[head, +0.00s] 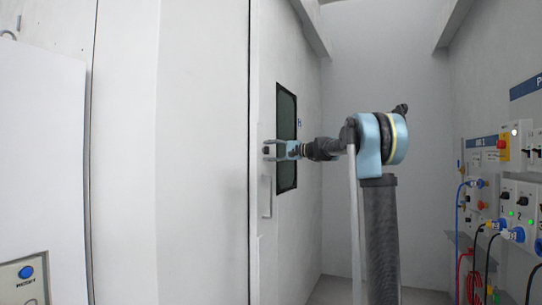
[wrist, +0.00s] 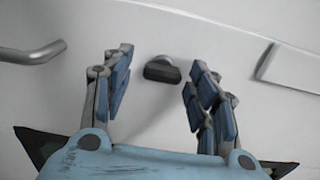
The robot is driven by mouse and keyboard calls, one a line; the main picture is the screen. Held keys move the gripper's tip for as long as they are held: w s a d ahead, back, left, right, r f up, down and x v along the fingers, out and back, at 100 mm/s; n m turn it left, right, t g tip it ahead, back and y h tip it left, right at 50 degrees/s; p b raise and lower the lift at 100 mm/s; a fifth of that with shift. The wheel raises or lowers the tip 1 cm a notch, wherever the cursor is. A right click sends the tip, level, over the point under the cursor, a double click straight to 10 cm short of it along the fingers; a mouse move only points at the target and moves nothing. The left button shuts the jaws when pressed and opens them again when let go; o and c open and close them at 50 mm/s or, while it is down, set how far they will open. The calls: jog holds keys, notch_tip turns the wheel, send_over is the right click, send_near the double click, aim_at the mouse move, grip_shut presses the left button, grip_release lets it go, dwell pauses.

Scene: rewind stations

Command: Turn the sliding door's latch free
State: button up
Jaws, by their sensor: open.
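The sliding door (head: 268,245) is a tall pale panel with a dark narrow window. Its latch is a small dark knob (wrist: 162,70) on the door face, also visible as a dark spot in the head view (head: 266,150). My gripper (wrist: 158,88) is open in front of the door, with a blue-padded finger on each side of the latch in the picture. I cannot tell whether the fingertips reach past the knob. In the head view my gripper (head: 270,150) points left at the door. The door's bar handle (head: 267,196) is below the latch; it also shows in the wrist view (wrist: 32,52).
A pale raised plate (wrist: 290,68) is on the door at the right of the wrist view. In the head view, a wall of control boxes (head: 512,205) with hanging cables stands at the right. A white cabinet (head: 40,170) with a blue button is at the left.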

jog(key=v, duration=1.1)
jog(key=shift+d, duration=0.4)
jog(key=shift+s, duration=0.1)
jog(key=s+d+f+n+g+h, duration=0.25)
jog(key=s+f+h, duration=0.55)
jog(key=s+f, duration=1.85)
jog(key=s+d+f+n+h, duration=0.1)
jog(key=s+d+f+h, duration=0.3)
jog(key=s+d+f, duration=0.3)
jog(key=s+d+f+n+g+h, duration=0.1)
jog(key=s+d+f+h, duration=0.4)
jog(key=s+f, duration=1)
notch_tip(320, 180, down, 5)
jog(key=shift+s+d+r, duration=0.1)
jog(key=shift+s+d, duration=0.3)
jog(key=shift+d, duration=0.7)
jog(key=shift+g, duration=0.25)
